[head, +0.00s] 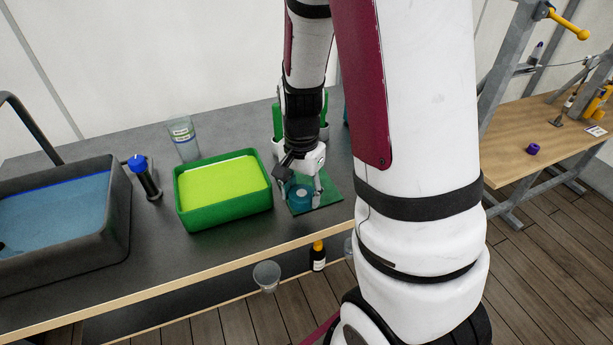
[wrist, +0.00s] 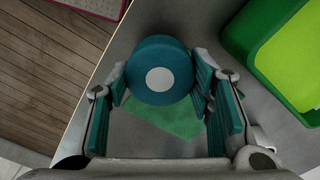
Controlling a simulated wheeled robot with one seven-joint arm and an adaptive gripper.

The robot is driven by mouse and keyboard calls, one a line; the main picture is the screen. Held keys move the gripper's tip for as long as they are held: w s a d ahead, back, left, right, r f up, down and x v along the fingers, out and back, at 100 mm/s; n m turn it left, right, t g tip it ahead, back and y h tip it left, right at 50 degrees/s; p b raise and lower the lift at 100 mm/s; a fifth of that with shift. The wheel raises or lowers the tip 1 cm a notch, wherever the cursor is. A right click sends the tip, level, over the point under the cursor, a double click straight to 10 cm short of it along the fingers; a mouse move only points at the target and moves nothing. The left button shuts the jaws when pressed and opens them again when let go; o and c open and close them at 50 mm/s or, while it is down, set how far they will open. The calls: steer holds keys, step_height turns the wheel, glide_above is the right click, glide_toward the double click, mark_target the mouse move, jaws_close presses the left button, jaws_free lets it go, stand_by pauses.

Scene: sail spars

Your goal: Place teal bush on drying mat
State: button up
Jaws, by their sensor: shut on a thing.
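The teal bush (wrist: 160,68) is a short round cylinder with a pale centre circle. In the wrist view it sits between the two fingers of my gripper (wrist: 160,88), which is shut on it. The head view also shows the bush (head: 300,198) below my gripper (head: 302,190), partly hidden by the fingers. The green drying mat (head: 331,188) lies flat on the dark bench under and around the bush. It shows in the wrist view too (wrist: 178,118). I cannot tell whether the bush touches the mat.
A green tray (head: 223,217) with a yellow-green inside stands just left of the mat. Further left are a blue-capped bottle (head: 144,177), a clear cup (head: 184,140) and a dark basin (head: 115,215) of blue liquid. Green-handled items (head: 278,122) stand behind my gripper.

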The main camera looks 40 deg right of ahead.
steer(key=w+d, duration=0.4)
steer(key=w+d+f, duration=0.1)
steer(key=w+d, duration=0.1)
steer(key=d, duration=0.1)
steer(key=shift+w, duration=0.25)
steer(key=shift+f+p, duration=0.45)
steer(key=shift+f, duration=1.25)
steer(key=shift+f, duration=0.2)
steer(key=o, duration=1.2)
steer(key=shift+o, duration=0.5)
steer(key=shift+r, duration=0.1)
